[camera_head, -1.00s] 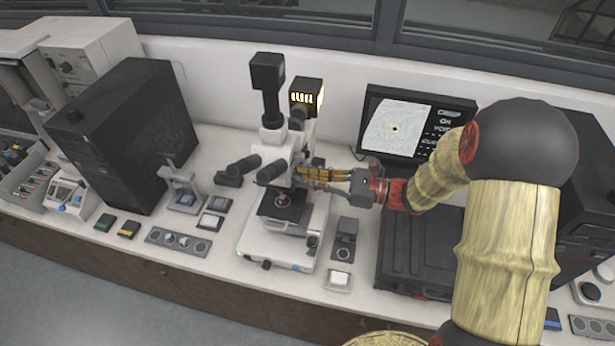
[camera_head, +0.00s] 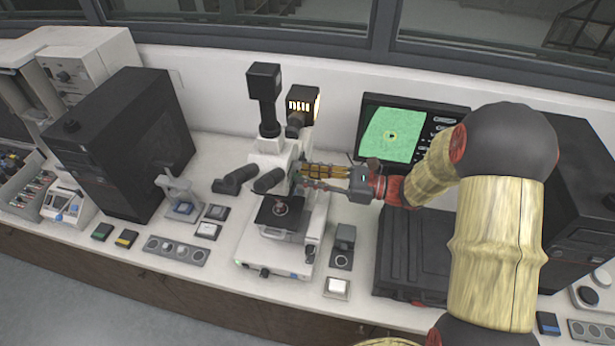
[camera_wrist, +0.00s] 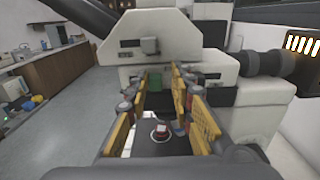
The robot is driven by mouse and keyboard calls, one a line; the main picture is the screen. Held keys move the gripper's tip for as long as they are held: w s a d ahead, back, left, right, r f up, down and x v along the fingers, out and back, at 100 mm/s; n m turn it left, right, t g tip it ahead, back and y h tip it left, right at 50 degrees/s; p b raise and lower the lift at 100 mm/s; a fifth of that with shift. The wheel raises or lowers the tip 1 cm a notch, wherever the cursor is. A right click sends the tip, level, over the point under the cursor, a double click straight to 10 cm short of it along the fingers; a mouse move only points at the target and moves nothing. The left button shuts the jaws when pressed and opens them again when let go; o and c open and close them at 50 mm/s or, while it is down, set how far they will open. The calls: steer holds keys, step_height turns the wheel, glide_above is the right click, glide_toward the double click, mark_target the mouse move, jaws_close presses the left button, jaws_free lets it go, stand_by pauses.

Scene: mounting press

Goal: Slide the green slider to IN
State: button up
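The white microscope (camera_head: 270,150) stands on the bench, and its body also fills the middle of the wrist view (camera_wrist: 160,38). My gripper (camera_head: 308,172) reaches in from the right, close against the microscope's side above the stage. In the wrist view my gripper (camera_wrist: 160,78) is open, with a gap between its yellow fingers. The monitor (camera_head: 392,136) shows a green picture.
The microscope stage (camera_head: 272,222) lies below my gripper, with a small red-rimmed sample (camera_wrist: 160,134) on it. The lamp housing (camera_head: 302,101) glows behind. A black case (camera_head: 420,260) lies to the right. Small boxes and button panels (camera_head: 176,249) stand to the left.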

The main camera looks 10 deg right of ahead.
steer(key=shift+o, duration=1)
steer(key=shift+s, duration=0.1)
steer(key=v, duration=1.2)
steer(key=s+f+n+g+h+b, duration=0.1)
steer(key=s+f+n+g+h, duration=0.4)
steer(key=s, duration=0.3)
steer(key=s+f+n+g+h+b, duration=0.2)
steer(key=s+f+n+g+h, duration=0.15)
steer(key=s+f+n, duration=0.35)
steer(key=s+a+r+n+t+h+b, duration=0.2)
steer(key=s+r+n+t+h+b, duration=0.4)
steer(key=r+n, duration=0.4)
steer(key=shift+r+t+h+b, duration=0.45)
steer(key=shift+t+h+b, duration=0.2)
steer(key=shift+h, duration=0.4)
